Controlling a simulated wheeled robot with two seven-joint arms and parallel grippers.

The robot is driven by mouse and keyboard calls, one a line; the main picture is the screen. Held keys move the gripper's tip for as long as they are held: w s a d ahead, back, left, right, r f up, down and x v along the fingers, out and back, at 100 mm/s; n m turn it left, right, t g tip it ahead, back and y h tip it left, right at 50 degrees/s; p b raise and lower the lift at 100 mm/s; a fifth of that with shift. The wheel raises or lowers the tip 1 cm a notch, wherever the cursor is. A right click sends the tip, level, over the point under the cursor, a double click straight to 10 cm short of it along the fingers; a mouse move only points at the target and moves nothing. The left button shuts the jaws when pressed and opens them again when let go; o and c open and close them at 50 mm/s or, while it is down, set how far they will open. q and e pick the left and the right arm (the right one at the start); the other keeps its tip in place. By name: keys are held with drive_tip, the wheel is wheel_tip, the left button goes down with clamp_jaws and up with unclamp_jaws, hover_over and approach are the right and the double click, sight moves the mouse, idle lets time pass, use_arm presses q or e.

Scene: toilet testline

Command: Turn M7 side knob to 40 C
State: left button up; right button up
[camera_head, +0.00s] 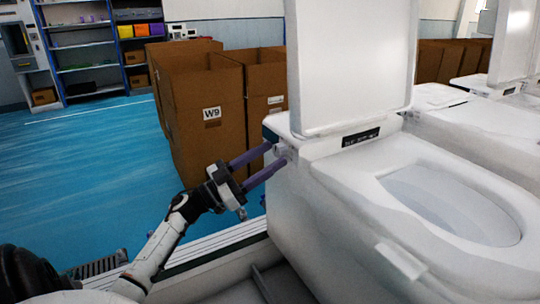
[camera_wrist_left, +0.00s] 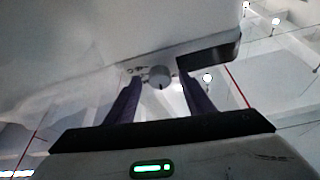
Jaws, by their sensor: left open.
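The side knob (camera_wrist_left: 160,76) is a small round grey knob with a dark mark at its lower edge, on the side of the white toilet (camera_head: 330,215). In the left wrist view it sits between the fingertips of my left gripper (camera_wrist_left: 158,85). My left gripper (camera_head: 277,157) is open, with one purple finger on either side of the knob. I cannot tell whether the fingers touch it. In the head view the knob is mostly hidden by the fingertips. The raised white lid (camera_head: 348,65) stands upright behind the seat. My right gripper is not in view.
A dark label panel (camera_head: 361,137) lies near the lid hinge. Open cardboard boxes (camera_head: 205,120), one marked W9, stand behind my left gripper. More white toilets (camera_head: 490,125) stand at the right. Shelves (camera_head: 85,45) are at the back left, with clear blue floor before them.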

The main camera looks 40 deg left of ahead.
use_arm(q)
drive_tip(key=shift+w+d+r, duration=0.15)
drive_tip(key=shift+w, duration=0.25)
drive_tip(key=c, duration=1)
drive_tip(key=shift+c, duration=0.2)
